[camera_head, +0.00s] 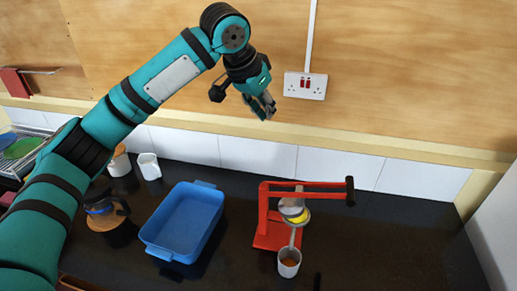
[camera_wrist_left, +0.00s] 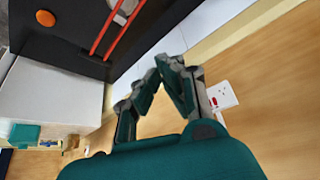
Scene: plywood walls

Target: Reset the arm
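My left gripper (camera_head: 266,108) is at the end of the teal left arm, which comes in from the left. It is raised in front of the plywood wall, above the counter and left of the wall socket. In the left wrist view the gripper (camera_wrist_left: 157,72) shows two fingers with a gap between them, narrowing toward the tips. Nothing is held between them, and it touches nothing. My right gripper is not in either view.
A black counter (camera_head: 380,240) holds a blue tray (camera_head: 150,243), a red lever press (camera_head: 270,238) with a cup (camera_head: 289,264) below, a glass jug (camera_head: 100,205) and white mugs (camera_head: 149,167). A dish rack stands far left. A socket (camera_head: 305,86) is on the wall.

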